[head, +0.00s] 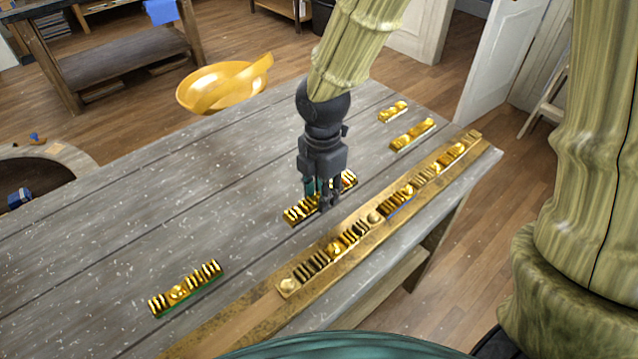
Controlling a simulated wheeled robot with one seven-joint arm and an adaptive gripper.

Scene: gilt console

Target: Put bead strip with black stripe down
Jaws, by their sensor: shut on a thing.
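My gripper (325,205) points down over the middle of the grey table and is shut on a gold bead strip (297,214) with dark bands. The strip sticks out on both sides of the fingers; its middle is hidden by them. The black stripe cannot be made out for sure. The strip lies roughly parallel to a long gold rail (230,338), on its far side. It is at or just above the table top; I cannot tell whether it touches. Several similar bead pieces sit in a row along the rail, one with a blue edge (401,208).
Another banded gold strip (186,288) with a green edge lies on the table at the lower left. Two shorter gold pieces lie toward the far right end, one (412,134) nearer and one (393,111) farther. A yellow chair (215,88) stands behind the table. The table's left side is clear.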

